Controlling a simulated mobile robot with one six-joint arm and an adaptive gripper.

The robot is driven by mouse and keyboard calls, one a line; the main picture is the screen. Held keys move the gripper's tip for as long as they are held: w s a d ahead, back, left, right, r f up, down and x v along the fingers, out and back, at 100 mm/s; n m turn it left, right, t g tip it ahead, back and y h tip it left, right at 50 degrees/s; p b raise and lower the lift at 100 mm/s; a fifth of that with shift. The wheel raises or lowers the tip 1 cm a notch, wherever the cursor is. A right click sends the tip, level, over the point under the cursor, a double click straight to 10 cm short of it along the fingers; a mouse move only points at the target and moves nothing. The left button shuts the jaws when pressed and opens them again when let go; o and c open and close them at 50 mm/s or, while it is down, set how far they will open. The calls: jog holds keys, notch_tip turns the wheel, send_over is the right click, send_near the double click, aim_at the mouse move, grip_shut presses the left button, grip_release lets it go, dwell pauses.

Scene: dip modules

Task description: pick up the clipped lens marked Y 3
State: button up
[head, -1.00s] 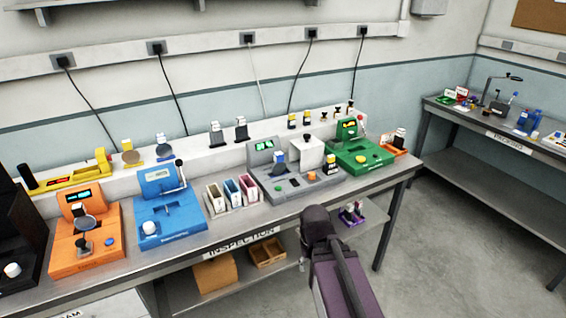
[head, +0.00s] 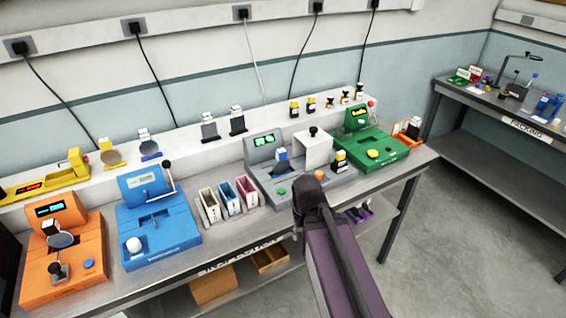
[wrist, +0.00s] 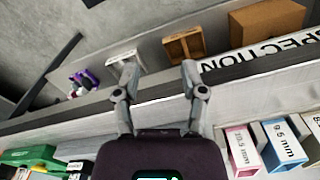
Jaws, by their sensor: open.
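Another round clipped lens (head: 62,240) sits on the orange instrument (head: 64,278). Their markings are too small to read, so I cannot tell which is Y 3. My gripper (wrist: 158,72) is open and empty in the wrist view, over the bench's front edge. In the head view it is mostly hidden behind my arm, well right of the round lenses.
A blue instrument (head: 158,238), narrow bins (head: 228,196), a grey instrument (head: 300,185) and a green instrument (head: 380,152) line the bench. Open floor (head: 480,240) lies right of the bench, before the packing table (head: 500,117).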

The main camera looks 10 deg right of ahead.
aim_at(285, 200)
jog(key=shift+w+a, duration=0.15)
jog(key=shift+w, duration=0.05)
jog(key=shift+w, duration=0.15)
